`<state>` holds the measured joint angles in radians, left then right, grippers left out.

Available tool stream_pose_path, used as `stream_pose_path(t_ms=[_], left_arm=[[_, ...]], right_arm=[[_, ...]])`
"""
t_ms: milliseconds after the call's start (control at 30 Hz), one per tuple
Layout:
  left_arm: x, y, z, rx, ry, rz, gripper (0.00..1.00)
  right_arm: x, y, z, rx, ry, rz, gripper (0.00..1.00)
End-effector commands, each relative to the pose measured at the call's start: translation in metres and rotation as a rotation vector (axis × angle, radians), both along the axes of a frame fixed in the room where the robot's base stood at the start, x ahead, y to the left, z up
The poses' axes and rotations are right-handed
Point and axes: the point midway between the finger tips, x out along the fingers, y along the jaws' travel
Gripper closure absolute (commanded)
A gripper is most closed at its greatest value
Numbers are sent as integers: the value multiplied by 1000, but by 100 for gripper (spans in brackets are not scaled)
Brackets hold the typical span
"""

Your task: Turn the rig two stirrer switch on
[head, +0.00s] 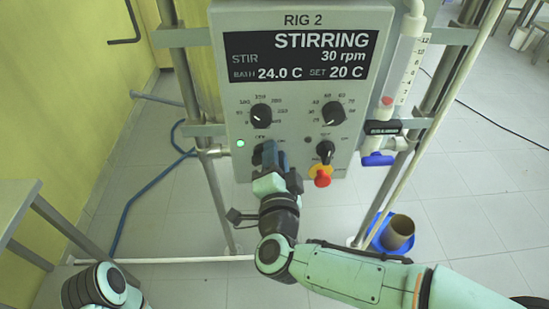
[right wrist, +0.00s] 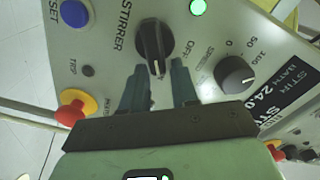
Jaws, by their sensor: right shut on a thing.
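The rig two panel (head: 225,100) is grey, with a display (head: 300,55) reading STIRRING, 30 rpm, bath 24.0 C, set 20 C. My right gripper (head: 270,152) is at the lower left knob of the panel and hides most of it. In the right wrist view the black stirrer switch (right wrist: 152,45) sits beside the STIRRER label, its white mark toward the gripper. My right gripper (right wrist: 158,80) is shut on this switch, one finger on each side. A green lamp (head: 240,143) beside the switch is lit. My left gripper is out of view.
Another knob (head: 325,150) and a red and yellow stop button (head: 320,175) are close to the right of my gripper. A glass column (head: 405,60) with a blue tap (head: 377,159) stands farther right. A blue basin (head: 375,242) holding a brown pot is on the floor.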

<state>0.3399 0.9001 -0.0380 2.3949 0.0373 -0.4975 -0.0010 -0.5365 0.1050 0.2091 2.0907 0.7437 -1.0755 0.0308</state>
Motion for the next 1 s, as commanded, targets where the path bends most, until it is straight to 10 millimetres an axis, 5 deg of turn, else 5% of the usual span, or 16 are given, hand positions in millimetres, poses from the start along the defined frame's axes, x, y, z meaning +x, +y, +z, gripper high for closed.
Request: stream_pose_path(t_ms=[633,667,733,1000], left_arm=[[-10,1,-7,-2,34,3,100],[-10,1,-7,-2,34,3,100],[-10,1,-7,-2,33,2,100],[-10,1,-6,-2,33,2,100]], right_arm=[[-2,7,-9,49,18,23,100],[-2,7,-9,49,18,23,78],[-3,8,-8,49,18,24,56],[-2,4,-6,50,12,16,56]])
